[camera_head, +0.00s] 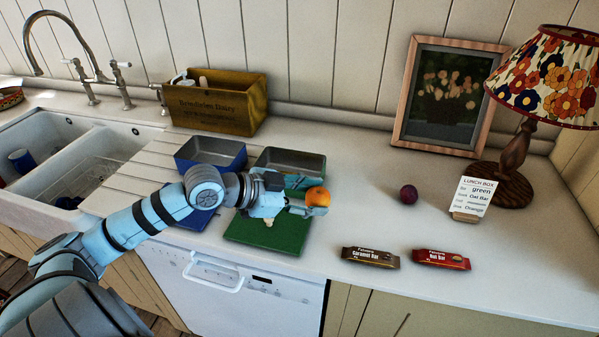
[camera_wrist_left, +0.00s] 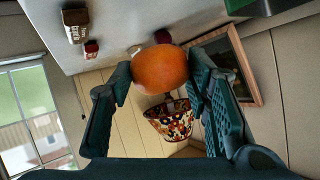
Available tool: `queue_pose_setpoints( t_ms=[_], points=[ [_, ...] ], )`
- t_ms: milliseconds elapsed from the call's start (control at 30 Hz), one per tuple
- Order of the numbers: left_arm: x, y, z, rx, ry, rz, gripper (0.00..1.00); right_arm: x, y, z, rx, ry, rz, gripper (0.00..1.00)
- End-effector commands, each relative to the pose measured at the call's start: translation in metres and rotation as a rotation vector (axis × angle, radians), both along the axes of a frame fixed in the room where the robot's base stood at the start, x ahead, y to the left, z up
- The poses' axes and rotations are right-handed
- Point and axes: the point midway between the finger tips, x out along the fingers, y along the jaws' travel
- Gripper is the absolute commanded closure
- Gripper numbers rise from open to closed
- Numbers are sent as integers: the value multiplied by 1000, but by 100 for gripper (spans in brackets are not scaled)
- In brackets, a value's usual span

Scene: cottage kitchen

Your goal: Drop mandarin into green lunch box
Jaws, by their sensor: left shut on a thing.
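The orange mandarin (camera_head: 317,196) is pinched between the fingertips of my left gripper (camera_head: 303,202), held above the counter at the right side of the green lunch box. In the left wrist view the mandarin (camera_wrist_left: 160,69) sits between both fingers of the left gripper (camera_wrist_left: 160,76). The green lunch box has an open compartment (camera_head: 290,158) behind the gripper and a green flat part (camera_head: 281,240) in front. My gripper and wrist hide its middle. A small pale item (camera_head: 267,222) lies on the green part. My right gripper is not in view.
A blue lunch box (camera_head: 210,152) stands left of the green one. A wooden crate (camera_head: 218,104) is behind. A caramel bar (camera_head: 370,257), red nut bar (camera_head: 441,259), dark plum (camera_head: 408,194) and lunch box card (camera_head: 473,196) lie right. A lamp (camera_head: 515,155) and picture (camera_head: 446,98) stand behind.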

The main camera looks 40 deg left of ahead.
Motion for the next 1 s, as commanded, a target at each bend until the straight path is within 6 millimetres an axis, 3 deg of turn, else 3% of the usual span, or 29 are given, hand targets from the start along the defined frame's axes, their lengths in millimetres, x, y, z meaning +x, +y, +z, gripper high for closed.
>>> queue_pose_setpoints(
  t_ms=[100,300,400,500,667,833,1000],
  points=[
    [41,47,7,-9,-4,221,84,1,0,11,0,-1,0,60],
    [93,130,6,-15,3,673,84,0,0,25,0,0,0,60],
    [107,161,4,-16,5,903,84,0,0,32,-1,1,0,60],
    [113,180,3,-15,8,1120,84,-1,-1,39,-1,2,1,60],
    [116,184,15,-12,8,1463,84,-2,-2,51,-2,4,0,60],
    [109,155,56,-11,5,1779,84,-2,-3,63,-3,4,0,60],
    [103,139,76,-4,1,1897,84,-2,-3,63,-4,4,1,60]
  ],
)
